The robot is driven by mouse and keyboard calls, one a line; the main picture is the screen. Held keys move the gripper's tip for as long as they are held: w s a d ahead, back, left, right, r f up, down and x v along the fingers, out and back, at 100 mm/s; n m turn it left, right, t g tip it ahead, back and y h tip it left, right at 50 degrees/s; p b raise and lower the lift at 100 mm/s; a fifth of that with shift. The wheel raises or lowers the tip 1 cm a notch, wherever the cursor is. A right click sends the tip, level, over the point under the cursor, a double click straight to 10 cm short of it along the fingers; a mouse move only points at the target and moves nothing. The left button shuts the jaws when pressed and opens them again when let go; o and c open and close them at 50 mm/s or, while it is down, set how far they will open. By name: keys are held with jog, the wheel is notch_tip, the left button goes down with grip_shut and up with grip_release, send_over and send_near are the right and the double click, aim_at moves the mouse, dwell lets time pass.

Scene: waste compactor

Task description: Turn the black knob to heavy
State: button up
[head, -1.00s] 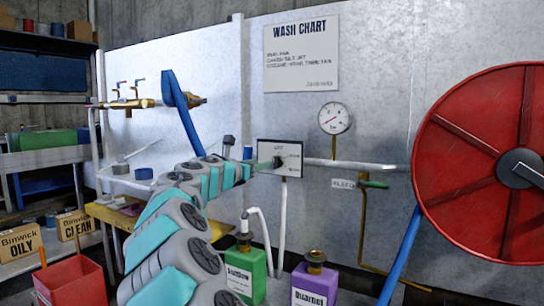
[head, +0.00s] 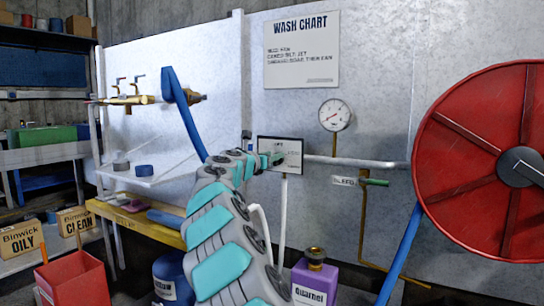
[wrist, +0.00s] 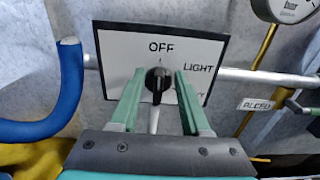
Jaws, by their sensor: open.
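The black knob (wrist: 158,80) sits on a white panel (wrist: 120,42) with a dark border. In the wrist view the panel reads OFF above the knob and LIGHT to its right. A lower-right label is mostly hidden by a finger; only its end shows. The knob's light mark points up, towards OFF. My gripper (wrist: 159,77) is open, with one green finger on each side of the knob and a gap visible on both sides. In the head view my gripper (head: 272,160) is in front of the panel (head: 292,143) and hides the knob.
A white pipe (head: 350,162) runs right from the panel to a red hose reel (head: 465,170). A gauge (head: 334,115) is above it. A blue hose (head: 185,125) hangs left of the panel. A purple jug (head: 318,277) stands below.

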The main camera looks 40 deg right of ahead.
grip_shut()
dwell(0.4)
